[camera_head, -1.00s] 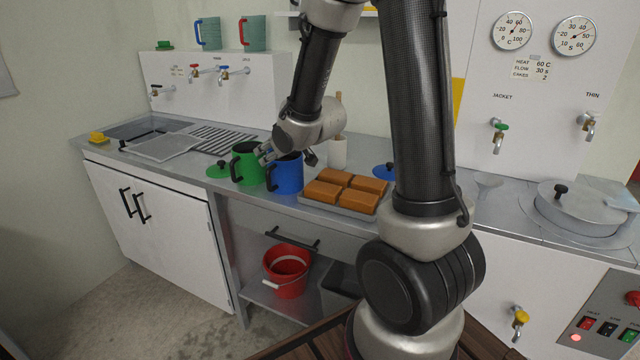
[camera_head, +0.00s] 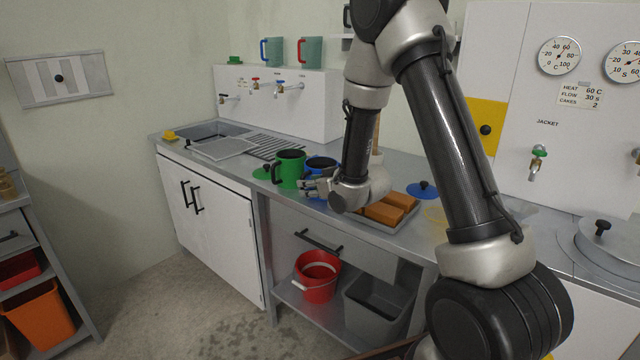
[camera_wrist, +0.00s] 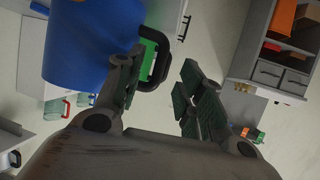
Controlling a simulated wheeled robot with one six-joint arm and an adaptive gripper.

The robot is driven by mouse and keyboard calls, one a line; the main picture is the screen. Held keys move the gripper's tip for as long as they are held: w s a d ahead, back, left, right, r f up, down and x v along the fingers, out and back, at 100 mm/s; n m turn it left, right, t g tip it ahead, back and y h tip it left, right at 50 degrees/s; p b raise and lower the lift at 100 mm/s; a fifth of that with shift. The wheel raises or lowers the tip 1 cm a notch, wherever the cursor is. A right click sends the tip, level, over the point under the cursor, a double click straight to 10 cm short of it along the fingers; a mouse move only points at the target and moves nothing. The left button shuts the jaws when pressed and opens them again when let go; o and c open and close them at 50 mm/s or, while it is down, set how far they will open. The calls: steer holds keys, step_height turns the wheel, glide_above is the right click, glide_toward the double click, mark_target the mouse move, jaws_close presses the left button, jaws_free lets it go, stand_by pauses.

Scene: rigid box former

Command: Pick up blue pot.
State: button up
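The blue pot (camera_head: 322,163) stands on the counter beside the green pot (camera_head: 289,168); my wrist hides much of it in the head view. In the wrist view the blue pot (camera_wrist: 75,45) fills the upper left, and its black handle (camera_wrist: 160,62) juts toward the space between my fingertips. My gripper (camera_head: 312,187) is at the front of the blue pot. In the wrist view my gripper (camera_wrist: 162,75) is open, one finger near the pot wall and the other beyond the handle. I cannot tell whether a finger touches it.
A tray of brown blocks (camera_head: 385,212) sits right of the blue pot, partly behind my wrist. A blue lid (camera_head: 422,190) lies behind the tray, and a green lid (camera_head: 262,173) left of the green pot. A red bucket (camera_head: 317,278) stands on the shelf below.

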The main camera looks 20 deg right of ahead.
steer(key=shift+x, duration=1.45)
jaws_close()
steer(key=shift+r, duration=0.2)
